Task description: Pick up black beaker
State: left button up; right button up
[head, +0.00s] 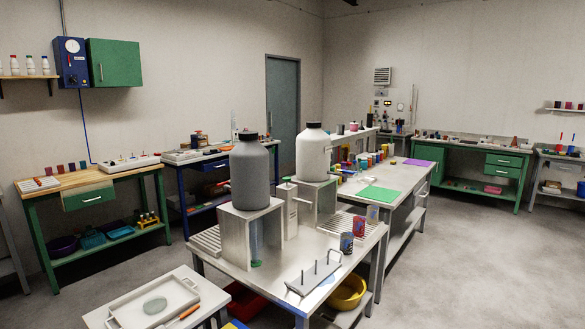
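I cannot pick out a black beaker with certainty in the head view. Several small cups and jars stand on the long bench (408,180) in the middle, too small to tell apart. Several dark items are also on the far benches, too small to identify. Neither of my grippers is in view.
A near metal table (290,262) bears a big dark grey bottle (250,175) and a white bottle (313,155) on metal stands. A white tray (155,303) is at the front left. Green benches line the walls. Grey floor (460,265) is open at the right.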

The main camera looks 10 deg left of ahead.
aim_at(347, 244)
jog(key=i+l+u, duration=0.5)
jog(key=i+l, duration=0.6)
jog(key=i, duration=0.15)
